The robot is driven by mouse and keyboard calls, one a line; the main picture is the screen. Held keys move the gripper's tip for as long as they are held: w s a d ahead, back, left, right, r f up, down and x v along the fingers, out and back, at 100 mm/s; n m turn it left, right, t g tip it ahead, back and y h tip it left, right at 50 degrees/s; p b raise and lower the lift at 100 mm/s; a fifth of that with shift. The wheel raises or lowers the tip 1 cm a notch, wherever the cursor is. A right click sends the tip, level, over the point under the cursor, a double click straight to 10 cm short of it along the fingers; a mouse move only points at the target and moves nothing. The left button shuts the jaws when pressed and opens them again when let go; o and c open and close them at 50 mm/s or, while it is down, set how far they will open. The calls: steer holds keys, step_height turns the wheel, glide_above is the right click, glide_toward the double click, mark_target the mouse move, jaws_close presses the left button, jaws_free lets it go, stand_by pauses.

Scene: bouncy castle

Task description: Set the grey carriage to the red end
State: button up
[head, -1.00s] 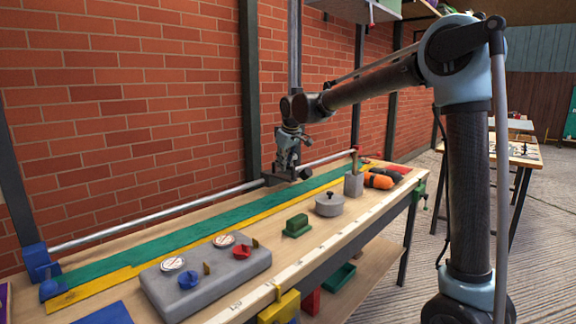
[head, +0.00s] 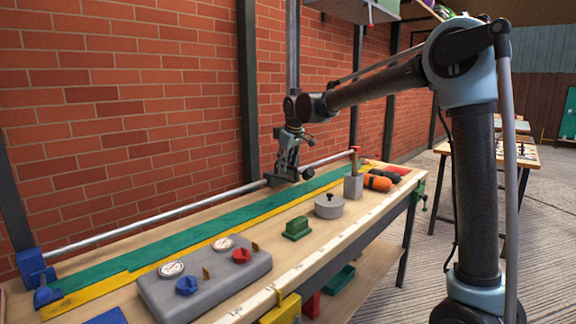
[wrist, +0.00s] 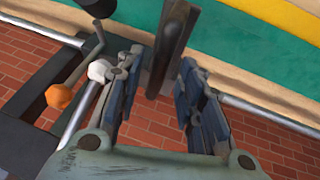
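The grey carriage (head: 281,179) sits on a silver rail (head: 160,218) along the back of the bench, somewhat nearer the red end than the blue end. The red end (head: 355,154) is at the rail's far right; the blue end block (head: 33,268) is at the near left. My gripper (head: 289,163) is down at the carriage. In the wrist view, my gripper (wrist: 166,62) is open, with a finger on each side of a dark upright plate (wrist: 172,40), apparently part of the carriage. Whether either finger touches it is unclear.
Green and yellow strips (head: 160,245) run along the bench in front of the rail. A grey gauge box (head: 205,282), a green block (head: 297,228), a round lidded pot (head: 328,206), a grey cup (head: 353,187) and orange-and-black items (head: 378,182) stand nearer the front. The brick wall is close behind.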

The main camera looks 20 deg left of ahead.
steer(key=v, duration=1.1)
steer(key=shift+r, duration=0.3)
steer(key=shift+d, duration=0.1)
steer(key=shift+c, duration=1.4)
steer(key=s+f+t, duration=0.1)
steer(key=s+f, duration=0.1)
steer(key=s, duration=0.1)
steer(key=s+d+f+t, duration=0.1)
steer(key=s+f, duration=0.1)
steer(key=s, duration=0.1)
steer(key=s+f, duration=0.2)
steer(key=s, duration=0.2)
steer(key=shift+d+f+n+t, duration=0.2)
steer(key=shift+d+n+t, duration=0.1)
steer(key=shift+d+t, duration=0.1)
jaws_close()
glide_toward(290, 180)
steer(key=shift+x, duration=3.2)
